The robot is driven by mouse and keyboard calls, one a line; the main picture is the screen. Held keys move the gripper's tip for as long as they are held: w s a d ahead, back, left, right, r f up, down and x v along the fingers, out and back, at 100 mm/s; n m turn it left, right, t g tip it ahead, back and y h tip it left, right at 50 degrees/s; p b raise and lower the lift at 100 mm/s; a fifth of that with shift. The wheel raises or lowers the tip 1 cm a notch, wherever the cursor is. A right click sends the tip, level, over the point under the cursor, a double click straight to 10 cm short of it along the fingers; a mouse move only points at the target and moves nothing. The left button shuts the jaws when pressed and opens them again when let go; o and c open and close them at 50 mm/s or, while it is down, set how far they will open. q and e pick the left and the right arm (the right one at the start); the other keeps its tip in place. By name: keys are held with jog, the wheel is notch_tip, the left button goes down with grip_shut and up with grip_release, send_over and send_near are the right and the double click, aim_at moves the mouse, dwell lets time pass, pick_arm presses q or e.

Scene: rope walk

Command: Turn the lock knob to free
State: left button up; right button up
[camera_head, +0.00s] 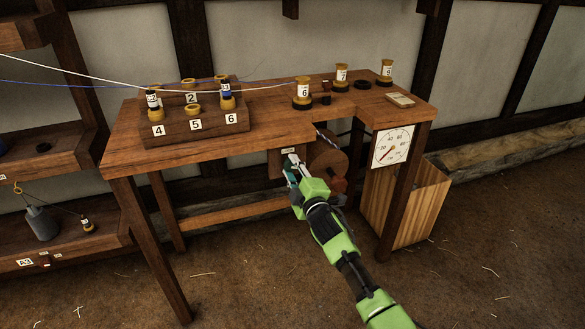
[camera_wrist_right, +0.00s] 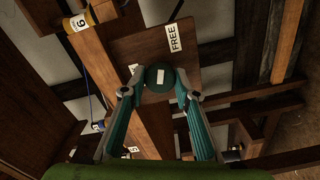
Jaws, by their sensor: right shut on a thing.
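The lock knob (camera_wrist_right: 158,79) is a dark teal disc with a white mark on it. It sits on a wooden panel (camera_wrist_right: 150,50) that bears a white label reading FREE (camera_wrist_right: 174,38). My right gripper (camera_wrist_right: 158,84) is shut on the knob, one finger on each side of it. In the head view my right gripper (camera_head: 292,165) reaches the panel under the table's front edge and hides most of the knob. The white mark stands nearly in line with the fingers' length, slightly tilted. My left gripper is not in view.
The wooden table (camera_head: 250,134) carries a numbered rack (camera_head: 190,128) and several spools. A wooden drum (camera_head: 327,160) hangs right of the panel. A dial (camera_head: 392,147) is on the right front, with a slatted bin (camera_head: 425,205) behind. Shelves (camera_head: 65,245) stand left.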

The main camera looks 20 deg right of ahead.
jog(key=shift+f, duration=0.1)
dwell(0.4)
jog(key=o, duration=1.1)
jog(key=s, duration=1.2)
jog(key=shift+d, duration=0.25)
jog(key=shift+s, duration=0.1)
